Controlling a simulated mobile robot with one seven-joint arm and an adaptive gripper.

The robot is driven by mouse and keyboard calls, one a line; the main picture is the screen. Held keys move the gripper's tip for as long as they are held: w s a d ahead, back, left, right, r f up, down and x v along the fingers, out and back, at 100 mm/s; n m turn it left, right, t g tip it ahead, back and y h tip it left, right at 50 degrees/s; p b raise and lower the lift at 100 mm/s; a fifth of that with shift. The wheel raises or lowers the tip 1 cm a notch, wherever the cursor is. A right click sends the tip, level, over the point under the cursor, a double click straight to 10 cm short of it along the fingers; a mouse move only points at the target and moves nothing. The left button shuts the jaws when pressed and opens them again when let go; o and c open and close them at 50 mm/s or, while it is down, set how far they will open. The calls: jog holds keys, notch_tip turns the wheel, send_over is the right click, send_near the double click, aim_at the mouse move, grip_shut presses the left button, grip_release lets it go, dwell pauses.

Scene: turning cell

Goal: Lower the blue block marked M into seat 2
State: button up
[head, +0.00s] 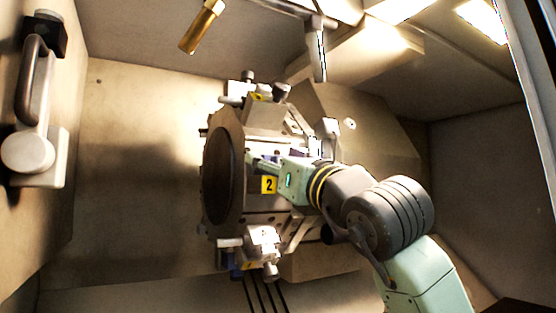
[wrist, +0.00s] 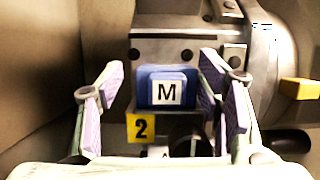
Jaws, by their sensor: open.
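The blue block marked M (wrist: 152,76) shows in the wrist view at the turret, with its white M face toward the camera. It sits just above the yellow label 2 of seat 2 (wrist: 141,127); how deep it is in the seat I cannot tell. My gripper (wrist: 165,82) is open, with one finger on each side of the block and visible gaps between. In the head view my gripper (head: 262,163) reaches the turret from the right, by the yellow 2 label (head: 268,184). The block is not clearly visible there.
The turret (head: 222,178) has metal holders above (head: 262,97) and below (head: 264,245) my gripper. A brass-coloured cylinder (head: 202,27) hangs at the top. A handle (head: 32,80) is on the left wall. The floor left of the turret is clear.

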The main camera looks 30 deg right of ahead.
jog(key=shift+w+d+f, duration=0.15)
jog(key=shift+d+f, duration=0.35)
jog(key=shift+s, duration=0.25)
jog(key=a+v, duration=0.1)
jog(key=v, duration=1)
jog(key=shift+s+r, duration=0.3)
jog(key=shift+s, duration=0.05)
jog(key=shift+d, duration=0.1)
